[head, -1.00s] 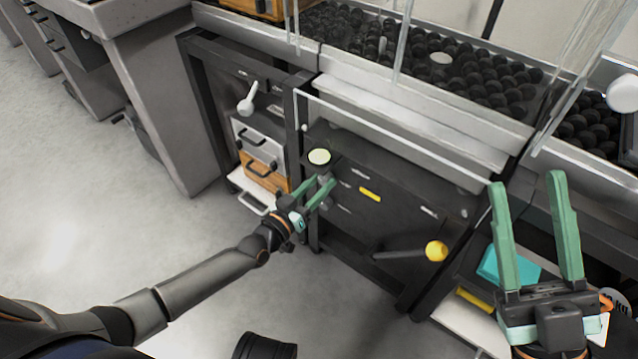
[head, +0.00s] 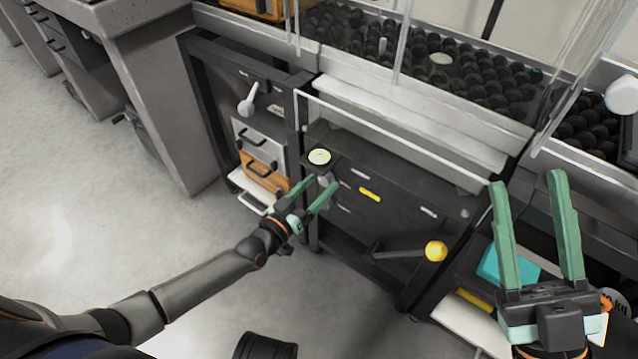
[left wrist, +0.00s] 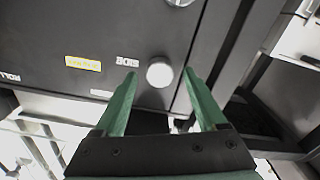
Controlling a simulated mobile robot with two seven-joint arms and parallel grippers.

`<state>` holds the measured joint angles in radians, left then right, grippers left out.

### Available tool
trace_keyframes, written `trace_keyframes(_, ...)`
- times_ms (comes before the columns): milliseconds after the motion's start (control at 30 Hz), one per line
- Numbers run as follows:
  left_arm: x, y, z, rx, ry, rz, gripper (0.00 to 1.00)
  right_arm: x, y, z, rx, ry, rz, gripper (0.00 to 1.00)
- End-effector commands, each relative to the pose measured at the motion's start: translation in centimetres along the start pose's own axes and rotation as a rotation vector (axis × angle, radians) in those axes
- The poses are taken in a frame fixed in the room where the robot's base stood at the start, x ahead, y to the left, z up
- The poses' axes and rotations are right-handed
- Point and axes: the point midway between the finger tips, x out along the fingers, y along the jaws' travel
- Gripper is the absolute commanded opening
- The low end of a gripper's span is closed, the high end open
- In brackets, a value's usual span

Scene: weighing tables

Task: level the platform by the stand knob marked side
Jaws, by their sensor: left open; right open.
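A round pale knob (left wrist: 159,73) sticks out of the dark stand front. In the left wrist view it lies just past and between my left fingertips, with no contact visible. A small white label (left wrist: 127,62) beside it appears upside down and seems to read SIDE. My left gripper (head: 323,182) is open, facing the stand panel (head: 385,215) below a round pale level (head: 319,157). It also shows in the left wrist view (left wrist: 158,82). The level's bubble is too small to read. My right gripper (head: 532,185) is open and empty at the right.
A yellow label (left wrist: 83,63) and other white labels are on the panel. A lever with a yellow ball (head: 436,251) sticks out at its right. Drawers (head: 262,165) stand left of the stand. The floor at left is clear.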

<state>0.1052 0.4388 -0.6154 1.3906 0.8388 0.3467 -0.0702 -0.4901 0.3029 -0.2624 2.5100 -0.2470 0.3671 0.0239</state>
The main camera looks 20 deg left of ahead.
Motion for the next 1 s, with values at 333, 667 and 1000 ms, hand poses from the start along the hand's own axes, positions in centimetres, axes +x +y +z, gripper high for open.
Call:
trace_keyframes(333,-7.2,0.1,-0.3,0.0,-0.005,-0.001,0.74,2.0,1.3,-2.5,0.019,0.019,0.006,0.5)
trace_keyframes(667,-11.5,0.0,-0.1,0.0,-0.001,0.0,0.74,2.7,2.0,-3.4,0.027,0.028,0.011,0.5)
trace_keyframes(1000,-11.8,0.0,0.0,-0.001,0.001,0.001,0.74,2.7,2.0,-3.4,0.027,0.03,0.012,0.5)
